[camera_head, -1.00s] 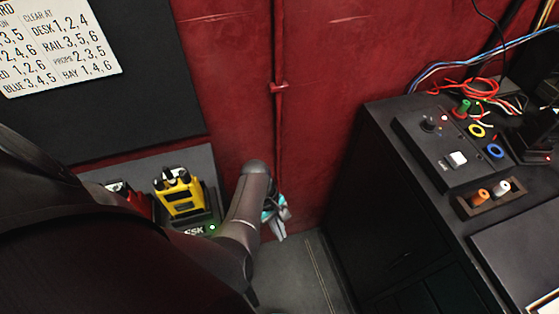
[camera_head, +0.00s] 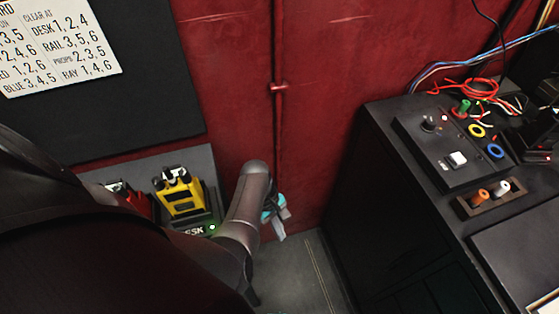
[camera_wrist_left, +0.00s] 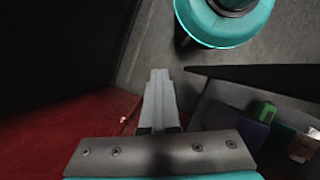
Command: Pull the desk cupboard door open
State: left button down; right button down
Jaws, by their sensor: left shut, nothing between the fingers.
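The desk (camera_head: 375,115) is a black cabinet at the right of the head view. The cupboard door (camera_head: 385,225) appears as its dark front, facing the floor gap; it looks closed, but its edges and handle are too dark to make out. My left gripper (camera_head: 279,235) hangs low by the red wall, left of the desk and apart from it, partly hidden behind my forearm. In the left wrist view its fingers (camera_wrist_left: 160,90) are shut with nothing between them. The dark mass at the left there (camera_wrist_left: 55,45) appears to be the desk. My right gripper is out of view.
A shelf marked DESK (camera_head: 200,155) holds a yellow device (camera_head: 180,195) and a red one, left of my forearm. Cables, a control box (camera_head: 440,150) and plugs sit on the desk top. Grey floor (camera_head: 290,275) lies free between arm and desk.

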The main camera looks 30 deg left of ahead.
pick_arm(q)
jog(key=c, duration=1.6)
grip_release()
jog(key=c, duration=0.9)
grip_release()
jog(key=shift+r, duration=0.1)
jog(key=p+v, duration=0.6)
jog(key=v, duration=0.9)
